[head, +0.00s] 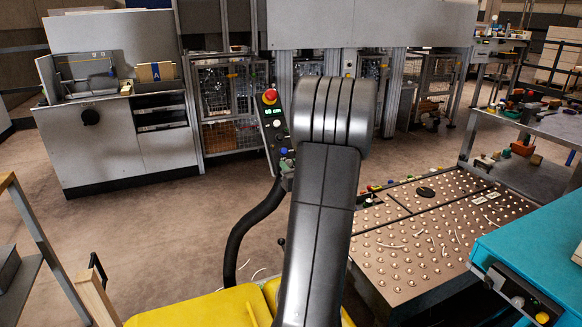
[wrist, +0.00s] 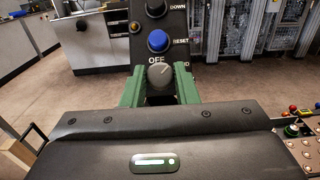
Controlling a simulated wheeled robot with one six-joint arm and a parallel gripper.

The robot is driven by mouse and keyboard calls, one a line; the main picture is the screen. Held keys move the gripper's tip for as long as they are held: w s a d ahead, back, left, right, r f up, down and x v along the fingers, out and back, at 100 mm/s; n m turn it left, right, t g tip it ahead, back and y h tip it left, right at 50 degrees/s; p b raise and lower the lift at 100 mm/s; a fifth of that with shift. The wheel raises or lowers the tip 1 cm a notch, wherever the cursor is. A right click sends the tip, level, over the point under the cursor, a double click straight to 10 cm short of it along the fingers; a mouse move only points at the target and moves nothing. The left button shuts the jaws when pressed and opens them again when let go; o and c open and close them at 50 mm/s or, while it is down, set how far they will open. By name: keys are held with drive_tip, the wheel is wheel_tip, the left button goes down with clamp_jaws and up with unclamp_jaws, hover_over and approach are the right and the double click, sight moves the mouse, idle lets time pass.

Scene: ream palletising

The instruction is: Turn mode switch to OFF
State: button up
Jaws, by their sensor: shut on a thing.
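The mode switch (wrist: 160,76) is a dark grey round knob low on a black control panel (wrist: 168,20) in the wrist view. Its pale pointer mark tilts up and to the right, to the right of the OFF label just above the knob. Another label to the right is partly hidden. The green fingers of my gripper (wrist: 160,88) stand on either side of the knob and are shut on it. In the head view the panel (head: 275,130) shows left of my arm, and I cannot make out the knob there.
A blue RESET button (wrist: 158,41) sits just above the knob, with a dark DOWN button (wrist: 155,8) higher up. A red mushroom button (head: 269,96) tops the panel. A studded metal table (head: 400,262) stands right, a grey cabinet (head: 110,150) left. Floor between is open.

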drive_tip(key=shift+n+y, duration=0.3)
drive_tip(key=shift+n, duration=0.1)
drive_tip(key=n+g+y, duration=0.1)
drive_tip(key=n, duration=0.2)
drive_tip(key=n+g+y, duration=0.1)
drive_tip(key=n+y, duration=0.1)
drive_tip(key=n, duration=0.1)
drive_tip(key=shift+w+d+g, duration=0.15)
drive_tip(key=shift+d+g, duration=0.05)
drive_tip(key=shift+g, duration=0.1)
drive_tip(key=shift+d+r+n+g+y+p, duration=0.15)
drive_tip(key=shift+n+g+y, duration=0.3)
drive_tip(key=shift+n, duration=0.45)
drive_tip(key=shift+a+f+n+g+y+p, duration=0.1)
drive_tip(key=shift+n+g+y+p, duration=0.2)
drive_tip(key=shift+n+g, duration=0.5)
drive_tip(key=shift+d+r+n+g+y+p, duration=0.15)
drive_tip(key=shift+n+g+y, duration=0.25)
drive_tip(key=shift+n, duration=0.6)
drive_tip(key=shift+a+f, duration=0.1)
drive_tip(key=o, duration=1)
